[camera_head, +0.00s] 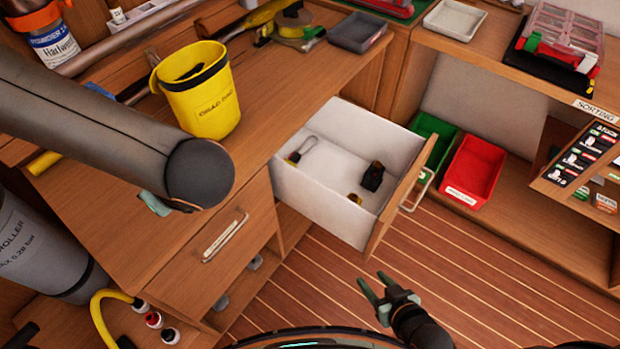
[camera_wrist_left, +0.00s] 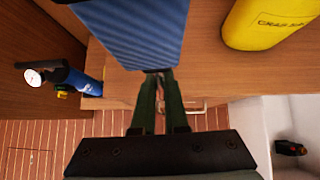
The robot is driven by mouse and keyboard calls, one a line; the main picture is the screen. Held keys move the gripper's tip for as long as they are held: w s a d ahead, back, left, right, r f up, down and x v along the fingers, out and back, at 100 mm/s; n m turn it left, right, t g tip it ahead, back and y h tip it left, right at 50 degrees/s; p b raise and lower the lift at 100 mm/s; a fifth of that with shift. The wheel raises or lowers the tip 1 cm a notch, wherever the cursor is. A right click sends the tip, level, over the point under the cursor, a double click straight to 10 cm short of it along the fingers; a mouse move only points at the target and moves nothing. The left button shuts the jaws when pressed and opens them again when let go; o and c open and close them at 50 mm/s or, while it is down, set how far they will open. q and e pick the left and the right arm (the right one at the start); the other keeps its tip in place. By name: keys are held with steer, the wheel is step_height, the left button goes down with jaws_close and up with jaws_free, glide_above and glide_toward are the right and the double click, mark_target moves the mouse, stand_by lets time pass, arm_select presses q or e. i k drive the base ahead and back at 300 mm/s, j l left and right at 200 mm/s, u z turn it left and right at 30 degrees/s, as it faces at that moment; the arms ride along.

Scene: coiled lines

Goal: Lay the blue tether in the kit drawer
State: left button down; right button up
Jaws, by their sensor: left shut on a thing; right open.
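The blue tether (camera_wrist_left: 135,30) shows in the left wrist view as a ribbed blue bundle, cut off at the top edge. My left gripper (camera_wrist_left: 158,76) is shut on its lower edge, above the wooden counter. In the head view my left arm hides the gripper and most or all of the tether. The kit drawer (camera_head: 335,172) is pulled open, white inside, right of my left arm. It also shows at the lower right of the left wrist view (camera_wrist_left: 280,112). My right gripper (camera_head: 376,286) is open and empty, in front of the drawer, above the floor.
A yellow bucket (camera_head: 205,100) stands on the counter behind the drawer. Red (camera_head: 474,170) and green bins stand right of it.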

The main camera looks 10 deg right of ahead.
mark_target(344, 169)
steer(key=l+z, duration=0.2)
steer(key=z, duration=1)
steer(key=i+l, duration=0.15)
steer(key=i+l+z, duration=0.05)
steer(key=i, duration=0.05)
